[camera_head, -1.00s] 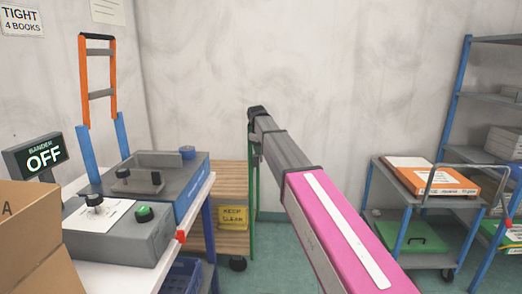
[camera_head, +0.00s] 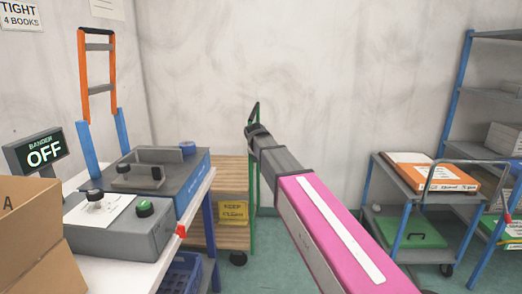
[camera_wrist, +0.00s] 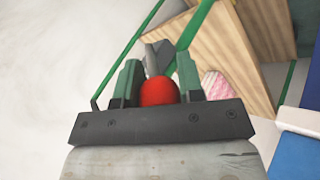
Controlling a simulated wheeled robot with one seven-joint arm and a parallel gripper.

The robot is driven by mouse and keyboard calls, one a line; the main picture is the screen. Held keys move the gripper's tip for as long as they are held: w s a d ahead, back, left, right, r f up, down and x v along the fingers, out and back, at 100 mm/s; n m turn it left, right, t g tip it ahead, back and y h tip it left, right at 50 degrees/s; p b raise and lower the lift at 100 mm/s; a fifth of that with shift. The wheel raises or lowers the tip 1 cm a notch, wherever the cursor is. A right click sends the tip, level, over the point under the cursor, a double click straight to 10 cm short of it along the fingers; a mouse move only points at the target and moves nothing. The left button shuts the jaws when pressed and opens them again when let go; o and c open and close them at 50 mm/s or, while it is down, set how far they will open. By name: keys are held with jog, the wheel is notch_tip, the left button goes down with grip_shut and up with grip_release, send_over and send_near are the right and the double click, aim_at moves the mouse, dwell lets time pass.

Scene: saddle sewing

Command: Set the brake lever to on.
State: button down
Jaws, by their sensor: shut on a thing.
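The brake lever shows in the wrist view as a red knob (camera_wrist: 158,92) on a grey shaft. It sits by the green frame of a wooden trolley. My gripper (camera_wrist: 158,78) has its two dark green fingers closed on either side of the red knob. In the head view my gripper (camera_head: 252,131) is at the far end of my pink and grey arm, beside the trolley's green post (camera_head: 254,112).
The wooden trolley (camera_head: 230,172) carries a yellow "KEEP CLEAR" sign (camera_head: 233,213). At left is a bench with a banding machine (camera_head: 180,180) and a display reading OFF (camera_head: 43,155). At right stand a grey cart (camera_head: 410,180) and a blue-posted shelf (camera_head: 490,85).

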jog(key=f+t, duration=0.1)
jog(key=s+f+t, duration=0.1)
jog(key=f+t, duration=0.1)
jog(key=shift+s, duration=0.25)
jog(key=c, duration=1.9)
grip_release()
jog(key=shift+s+f, duration=0.15)
jog(key=shift+f, duration=1.15)
jog(key=shift+o, duration=0.2)
jog(key=shift+f, duration=0.1)
jog(key=o, duration=1.1)
jog(key=v, duration=1)
jog(key=shift+s+a, duration=0.15)
jog(key=shift+s, duration=0.1)
